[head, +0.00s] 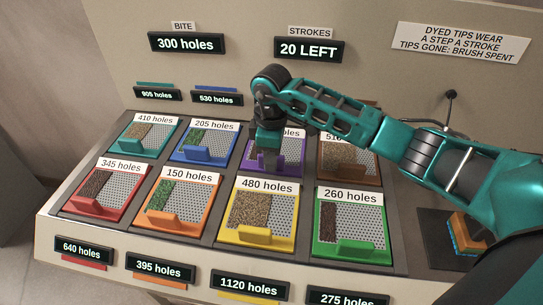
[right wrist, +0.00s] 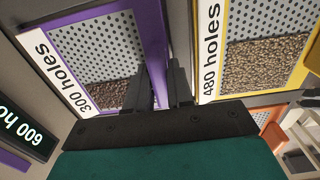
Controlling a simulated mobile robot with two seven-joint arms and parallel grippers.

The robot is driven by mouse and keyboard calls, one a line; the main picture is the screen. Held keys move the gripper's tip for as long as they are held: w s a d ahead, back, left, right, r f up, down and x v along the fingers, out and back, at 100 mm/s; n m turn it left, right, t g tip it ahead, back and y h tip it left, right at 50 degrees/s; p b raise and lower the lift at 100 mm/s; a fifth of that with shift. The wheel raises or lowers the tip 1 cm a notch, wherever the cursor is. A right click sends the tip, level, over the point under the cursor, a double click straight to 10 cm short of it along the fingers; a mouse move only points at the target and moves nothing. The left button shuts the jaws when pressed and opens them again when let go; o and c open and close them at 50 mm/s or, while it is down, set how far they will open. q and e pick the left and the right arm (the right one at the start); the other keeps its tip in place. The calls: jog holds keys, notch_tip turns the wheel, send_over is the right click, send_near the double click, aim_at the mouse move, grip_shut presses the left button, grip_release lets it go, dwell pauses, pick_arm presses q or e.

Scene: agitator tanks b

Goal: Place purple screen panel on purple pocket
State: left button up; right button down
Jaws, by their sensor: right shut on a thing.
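The purple screen panel (head: 252,166) is in the back row of the sloped console, partly covered by my right arm. In the right wrist view the purple screen panel (right wrist: 152,32) shows a perforated grey screen, dark grains along one side and a "300 holes" label. My right gripper (head: 268,152) is at its front edge, shut on the panel's handle, which the fingers (right wrist: 160,88) mostly hide. The purple pocket is hidden beneath the panel; I cannot tell whether the panel is seated or slightly raised. My left gripper is not in view.
Other panels stand close around it: blue (head: 205,148) to the left, brown (head: 345,157) to the right, yellow (head: 262,212) in front. Displays line the console's front edge. A blue and orange block (head: 464,236) sits on a dark pad at right.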

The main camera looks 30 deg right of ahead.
jog(key=c, duration=1)
grip_release()
notch_tip(320, 180, up, 12)
jog(key=shift+a, duration=0.1)
